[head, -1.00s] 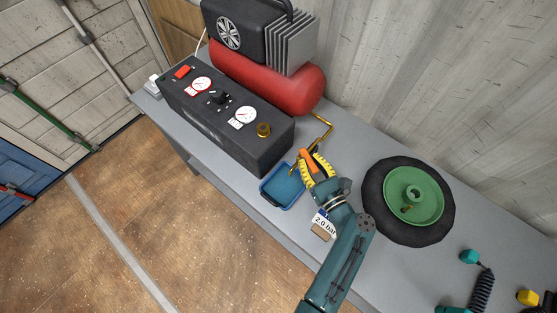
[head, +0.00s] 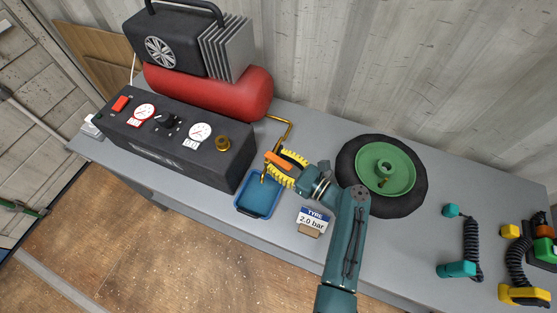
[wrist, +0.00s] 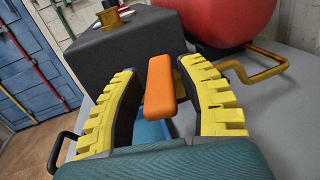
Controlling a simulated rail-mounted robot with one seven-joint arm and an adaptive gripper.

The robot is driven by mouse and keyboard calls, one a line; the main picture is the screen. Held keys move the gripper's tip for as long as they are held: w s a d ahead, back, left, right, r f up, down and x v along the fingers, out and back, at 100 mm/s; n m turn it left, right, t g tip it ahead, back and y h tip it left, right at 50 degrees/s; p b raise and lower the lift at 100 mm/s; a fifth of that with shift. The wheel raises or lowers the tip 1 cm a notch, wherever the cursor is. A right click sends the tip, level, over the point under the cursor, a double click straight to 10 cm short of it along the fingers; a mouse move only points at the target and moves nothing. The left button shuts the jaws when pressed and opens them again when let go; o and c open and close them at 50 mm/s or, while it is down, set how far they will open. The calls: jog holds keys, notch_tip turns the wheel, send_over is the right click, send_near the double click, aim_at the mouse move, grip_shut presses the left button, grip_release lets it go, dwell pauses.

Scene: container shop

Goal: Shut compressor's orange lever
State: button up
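The orange lever (head: 276,160) sits on the brass pipe (head: 281,134) at the right end of the compressor (head: 208,92). My gripper (head: 281,164) has its yellow-padded fingers on both sides of the lever. In the wrist view, the orange lever (wrist: 159,88) stands between the fingers. There is a clear gap to the left finger; the right finger is very close, and I cannot tell if it touches. The gripper is open. The lever's base is partly hidden by the fingers.
A blue tray (head: 243,208) lies just below the lever. A "Tyre 2.0 bar" sign (head: 313,221) stands near my arm. A wheel with a green hub (head: 350,190) lies to the right. Teal (head: 457,269) and yellow (head: 522,295) coiled-cord handsets lie at the far right.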

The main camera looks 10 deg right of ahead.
jog(key=shift+o, duration=0.8)
jog(key=shift+r, duration=0.15)
